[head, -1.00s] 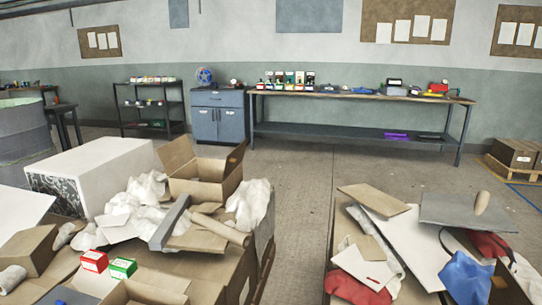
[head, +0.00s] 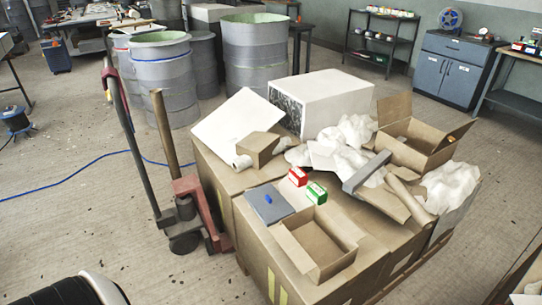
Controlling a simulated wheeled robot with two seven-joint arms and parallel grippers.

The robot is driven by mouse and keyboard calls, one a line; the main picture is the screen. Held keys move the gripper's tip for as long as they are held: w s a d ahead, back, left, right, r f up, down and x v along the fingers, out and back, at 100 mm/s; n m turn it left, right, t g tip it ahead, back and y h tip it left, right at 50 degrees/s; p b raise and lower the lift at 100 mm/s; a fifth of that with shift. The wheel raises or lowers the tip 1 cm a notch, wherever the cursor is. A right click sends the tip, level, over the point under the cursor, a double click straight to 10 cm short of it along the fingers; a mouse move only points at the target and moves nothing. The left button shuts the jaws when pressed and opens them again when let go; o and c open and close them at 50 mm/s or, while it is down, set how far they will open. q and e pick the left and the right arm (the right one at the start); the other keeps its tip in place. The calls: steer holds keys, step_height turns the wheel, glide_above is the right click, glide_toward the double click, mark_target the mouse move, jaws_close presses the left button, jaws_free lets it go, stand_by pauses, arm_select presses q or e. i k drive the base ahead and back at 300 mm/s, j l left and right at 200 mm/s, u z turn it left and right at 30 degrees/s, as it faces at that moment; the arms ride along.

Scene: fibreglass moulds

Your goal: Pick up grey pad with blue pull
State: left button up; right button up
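The grey pad (head: 270,204) lies flat on the front left part of the cardboard boxes on a pallet. A small blue pull (head: 268,198) shows on its top face. It sits behind and left of a small open carton (head: 315,243), and left of a red-and-white box (head: 298,176) and a green-and-white box (head: 316,192). Neither gripper is in view. A black and white rounded part at the lower left edge looks like mine.
A pallet jack (head: 188,205) stands left of the load. A white panel (head: 237,128), a brown box (head: 257,149), crumpled white paper (head: 350,135) and a large open carton (head: 414,135) crowd the load. Grey drums (head: 160,80) stand behind. The floor at left is mostly clear, with a blue line.

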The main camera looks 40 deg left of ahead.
mark_target(269, 204)
steer(key=u, duration=1.2)
